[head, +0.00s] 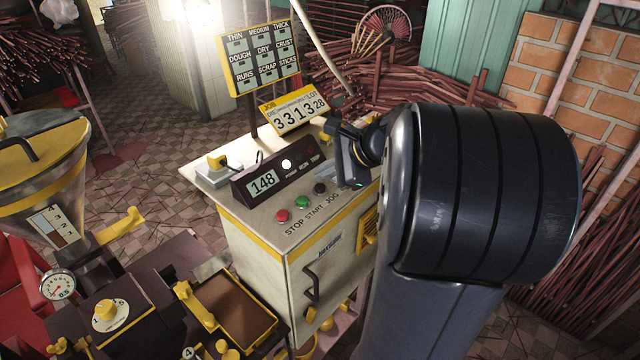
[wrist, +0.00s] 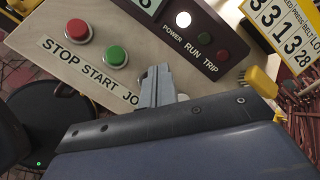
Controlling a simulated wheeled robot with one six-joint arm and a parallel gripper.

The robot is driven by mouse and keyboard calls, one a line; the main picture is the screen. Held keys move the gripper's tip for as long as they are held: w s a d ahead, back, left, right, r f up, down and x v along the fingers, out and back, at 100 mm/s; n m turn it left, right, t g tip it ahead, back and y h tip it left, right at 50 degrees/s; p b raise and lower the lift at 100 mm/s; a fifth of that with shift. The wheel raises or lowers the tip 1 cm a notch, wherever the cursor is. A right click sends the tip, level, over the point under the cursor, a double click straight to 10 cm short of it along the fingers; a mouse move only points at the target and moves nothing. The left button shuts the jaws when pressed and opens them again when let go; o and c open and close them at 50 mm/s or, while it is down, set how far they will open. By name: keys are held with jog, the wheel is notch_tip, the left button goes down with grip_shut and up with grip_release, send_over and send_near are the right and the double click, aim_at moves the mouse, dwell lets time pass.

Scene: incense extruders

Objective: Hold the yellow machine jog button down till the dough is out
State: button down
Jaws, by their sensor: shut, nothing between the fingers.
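The cream control cabinet with yellow trim (head: 335,262) stands mid-view, with a red STOP button (head: 282,215), a green START button (head: 302,201) and a dark JOG button (head: 320,188) on its sloping top. My gripper (head: 328,174) is shut and empty, just behind the JOG button in the head view. In the wrist view my gripper (wrist: 157,84) covers the JOG spot and the end of its label; the red (wrist: 78,31) and green (wrist: 116,56) buttons show to its left. I cannot tell whether the fingers touch the JOG button. No dough coming out is clearly visible.
A display reads 148 (head: 263,182); the POWER lamp (wrist: 183,19) is lit white, RUN and TRIP are dark. A yellow counter sign (head: 295,108) stands behind. A yellow-lidded hopper (head: 40,165), gauge (head: 58,285) and brown tray (head: 238,308) are left.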

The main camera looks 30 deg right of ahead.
aim_at(324, 188)
notch_tip(324, 188, up, 5)
jog(key=p, duration=0.4)
jog(key=shift+r+p, duration=0.1)
jog(key=shift+p, duration=0.3)
jog(key=shift+a, duration=0.1)
